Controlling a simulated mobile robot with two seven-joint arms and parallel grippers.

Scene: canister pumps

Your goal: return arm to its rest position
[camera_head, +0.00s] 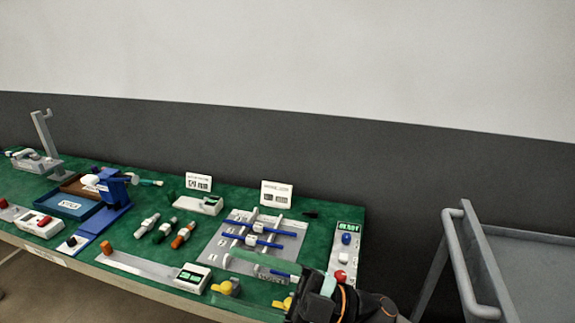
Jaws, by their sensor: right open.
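My right gripper (305,292) is at the lower middle-right, over the front right part of the green-topped table (130,262). Its dark arm comes in from the bottom right. Its fingers are small and partly hidden, and I see nothing held in it. A grey rack plate (213,254) with blue rods (272,228) and white blocks lies just behind it. A pale green bar (264,262) lies in front of the rods, close to the gripper. My left gripper is not in view.
A panel with a green display, a blue button and a red button (341,274) stands right beside my gripper. Yellow valves (228,287) sit at the front edge. Three small canisters (165,230) lie mid-table. A grey cart (515,260) stands at the right, across a gap.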

